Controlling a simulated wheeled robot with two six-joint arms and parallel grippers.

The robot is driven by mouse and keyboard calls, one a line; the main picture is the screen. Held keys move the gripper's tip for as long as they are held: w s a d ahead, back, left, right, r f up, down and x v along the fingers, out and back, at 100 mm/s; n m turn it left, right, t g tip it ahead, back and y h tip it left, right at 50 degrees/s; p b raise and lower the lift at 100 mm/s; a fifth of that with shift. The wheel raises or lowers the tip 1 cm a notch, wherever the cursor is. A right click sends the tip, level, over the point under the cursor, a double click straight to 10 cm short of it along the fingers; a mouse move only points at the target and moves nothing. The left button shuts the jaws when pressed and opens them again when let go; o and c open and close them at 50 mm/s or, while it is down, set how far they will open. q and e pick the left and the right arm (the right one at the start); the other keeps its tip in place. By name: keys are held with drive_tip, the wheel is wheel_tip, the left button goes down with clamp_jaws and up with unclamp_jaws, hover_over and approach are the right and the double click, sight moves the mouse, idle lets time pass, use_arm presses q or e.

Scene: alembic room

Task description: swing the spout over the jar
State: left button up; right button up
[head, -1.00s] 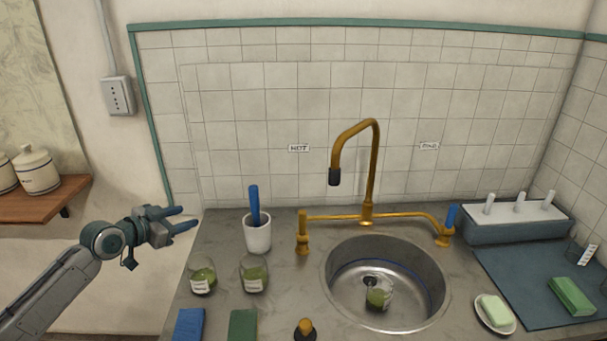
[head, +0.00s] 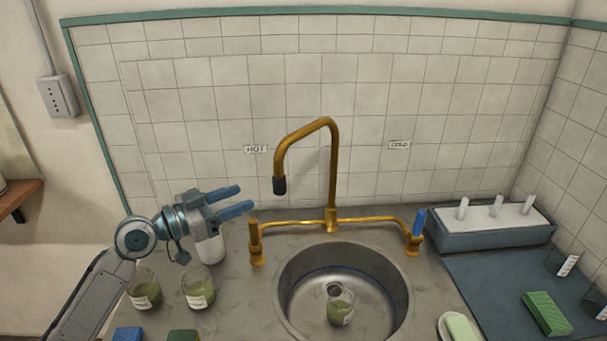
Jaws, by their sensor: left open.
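The brass spout (head: 334,165) rises behind the sink, bends over to the left and ends in a dark nozzle (head: 279,186). The nozzle hangs left of and behind the jar. The jar (head: 341,307) is glass with green contents and stands inside the round steel sink (head: 393,322). My left gripper (head: 237,200) is open and empty, with its blue fingers pointing right toward the nozzle, a gap away from it. It is in front of a white cup (head: 211,250), partly hiding it. My right gripper is out of view.
Two labelled jars of green stuff (head: 145,290) (head: 198,288) stand left of the sink. A rack (head: 490,237), a mat (head: 478,275) and a green sponge (head: 547,313) are at right.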

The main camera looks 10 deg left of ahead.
sight(275, 183)
use_arm(q)
drive_tip(key=p+x, duration=0.5)
drive_tip(key=x, duration=0.5)
drive_tip(key=shift+r, duration=0.15)
drive_tip(key=shift+w+d, duration=0.35)
drive_tip(key=shift+w, duration=0.1)
clamp_jaws()
